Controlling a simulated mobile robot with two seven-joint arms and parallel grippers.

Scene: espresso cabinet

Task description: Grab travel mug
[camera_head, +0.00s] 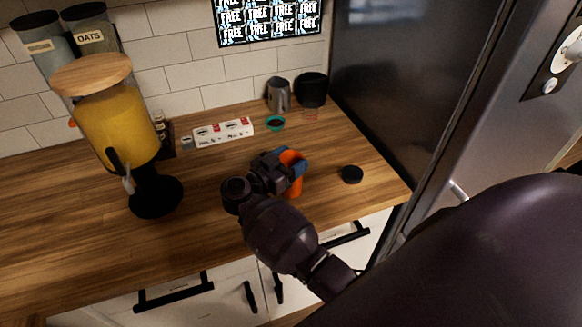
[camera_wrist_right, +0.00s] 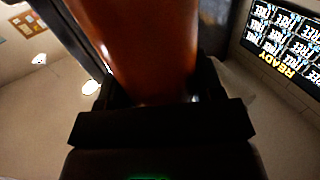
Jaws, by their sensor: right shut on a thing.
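The orange travel mug (camera_head: 296,186) is at the middle of the wooden counter in the head view. My right gripper (camera_head: 287,166) is shut around it, and the gripper hides much of its left side. In the right wrist view the mug (camera_wrist_right: 140,45) fills the space between the fingers as a large, blurred orange-brown shape. I cannot tell whether its base touches the counter. My left gripper is not in view.
A yellow drink dispenser (camera_head: 115,130) stands on the wooden counter (camera_head: 215,190) at left. A white-and-red box (camera_head: 223,132), a teal-rimmed bowl (camera_head: 275,124), a metal pitcher (camera_head: 278,95) and a black container (camera_head: 312,90) stand behind. A dark fridge (camera_head: 410,70) borders the right.

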